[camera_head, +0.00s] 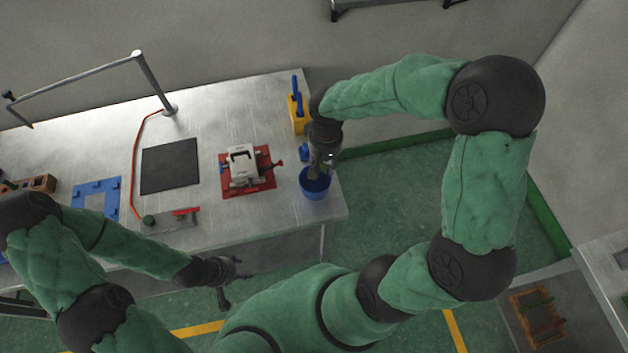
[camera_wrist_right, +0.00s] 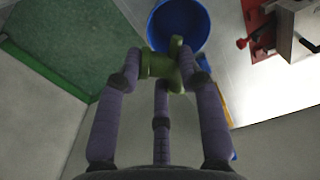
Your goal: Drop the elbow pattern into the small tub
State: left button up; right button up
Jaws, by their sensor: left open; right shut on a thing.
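The small tub (camera_head: 314,191) is blue and round and stands near the right end of the metal bench. It also shows at the top of the right wrist view (camera_wrist_right: 181,14). My right gripper (camera_head: 318,172) is over the tub in the head view. In the wrist view its fingers (camera_wrist_right: 163,68) are shut on the green elbow pattern (camera_wrist_right: 160,64), which overlaps the tub's near rim in the picture. I cannot tell the height of the pattern above the tub. My left gripper (camera_head: 232,282) is open and empty, in front of the bench's front edge.
A red-based clamp fixture (camera_head: 247,190) with a pale block stands left of the tub. A yellow holder with blue handles (camera_head: 299,124) stands behind it. A dark mat (camera_head: 169,166), a blue frame (camera_head: 84,188) and a small control box (camera_head: 160,222) lie further left.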

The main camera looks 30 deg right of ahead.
jog(key=f+b, duration=0.2)
jog(key=f, duration=0.1)
jog(key=shift+w+f, duration=0.2)
jog(key=shift+f, duration=0.1)
jog(key=shift+f+b, duration=0.6)
jog(key=shift+f, duration=0.15)
jog(key=o, duration=1.1)
jog(key=shift+c, duration=0.2)
jog(key=shift+r, duration=0.15)
notch_tip(320, 180, up, 12)
jog(key=shift+f, duration=0.1)
